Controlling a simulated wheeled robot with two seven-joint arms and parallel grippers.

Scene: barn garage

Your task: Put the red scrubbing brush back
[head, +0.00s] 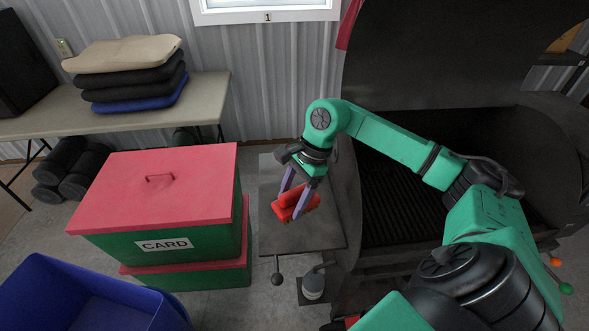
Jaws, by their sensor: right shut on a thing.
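The red scrubbing brush (291,204) is held between the fingers of my right gripper (296,200), which points down. The gripper and brush are over the grey side shelf (308,238) of the large dark grill. I cannot tell how far the brush is above the shelf or whether it touches it. The fingers cover part of the brush. My left gripper is not in view.
The grill (400,215) stands open at right, its grate showing. Green boxes with red lids (200,200) stand left of the shelf, the upper one labelled CARD. A blue bin (75,300) is at front left.

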